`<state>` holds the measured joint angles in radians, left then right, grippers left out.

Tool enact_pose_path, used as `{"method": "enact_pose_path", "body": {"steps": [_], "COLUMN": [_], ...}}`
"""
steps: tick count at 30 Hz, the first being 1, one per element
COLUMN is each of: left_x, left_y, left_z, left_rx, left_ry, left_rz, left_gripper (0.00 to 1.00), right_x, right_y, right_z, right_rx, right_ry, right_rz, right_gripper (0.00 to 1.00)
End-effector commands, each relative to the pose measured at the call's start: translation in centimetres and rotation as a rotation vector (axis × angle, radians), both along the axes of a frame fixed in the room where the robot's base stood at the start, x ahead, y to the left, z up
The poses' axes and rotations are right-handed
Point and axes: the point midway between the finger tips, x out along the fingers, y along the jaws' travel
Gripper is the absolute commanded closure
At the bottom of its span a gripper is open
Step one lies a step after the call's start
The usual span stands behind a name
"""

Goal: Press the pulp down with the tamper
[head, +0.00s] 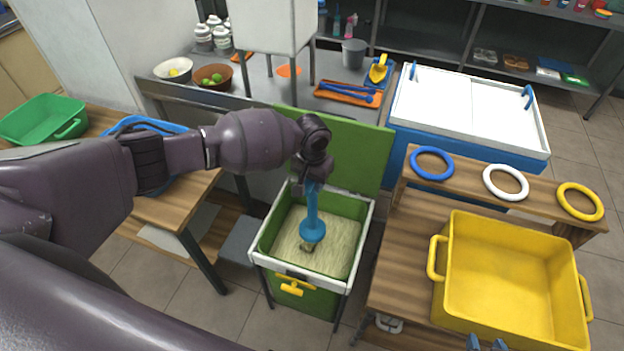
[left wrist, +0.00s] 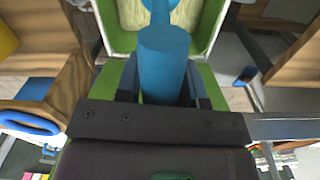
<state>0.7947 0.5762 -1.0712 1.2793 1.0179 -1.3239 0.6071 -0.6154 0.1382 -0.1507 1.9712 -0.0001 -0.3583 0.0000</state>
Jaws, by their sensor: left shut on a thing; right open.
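The blue tamper (head: 311,208) stands roughly upright, with its round foot over the pale pulp (head: 338,248) in the green press box (head: 367,220). A small dark brownish spot shows just below the foot; I cannot tell whether the foot touches the pulp. My left gripper (head: 314,180) is shut on the top of the tamper's handle. In the left wrist view the thick blue handle (left wrist: 165,62) sits between the fingers, with pulp beyond it. My right gripper (head: 487,344) shows only its blue fingertips at the bottom edge, apart and empty, near the yellow tub.
The green lid (head: 350,150) stands open behind the box. A yellow tub (head: 510,270) and blue, white and yellow rings (head: 506,182) are on the wooden table at right. A yellow handle (head: 296,287) is on the box front.

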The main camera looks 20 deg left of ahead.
Motion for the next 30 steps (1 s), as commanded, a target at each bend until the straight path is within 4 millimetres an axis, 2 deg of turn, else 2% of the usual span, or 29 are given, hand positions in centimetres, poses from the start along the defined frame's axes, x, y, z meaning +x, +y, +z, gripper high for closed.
{"method": "enact_pose_path", "body": {"steps": [1, 17, 30], "left_x": [0.0, 0.1, 0.0], "left_y": [0.0, 0.0, 0.0], "left_z": [-0.8, -4.7, -7.4], "left_rx": [0.000, 0.000, 0.000], "left_ry": [-0.001, -0.001, 0.001], "left_rz": [0.000, 0.000, -0.001], "left_gripper": [0.93, 0.93, 0.93], "right_x": [0.2, 1.2, 0.0], "right_y": [0.0, 0.1, 0.0], "right_z": [-0.5, -3.6, -7.3], "right_rx": [-0.001, -0.005, -0.005], "right_ry": [-0.007, -0.022, 0.018], "right_rz": [0.001, 0.011, 0.008], "right_gripper": [0.56, 0.56, 0.56]}}
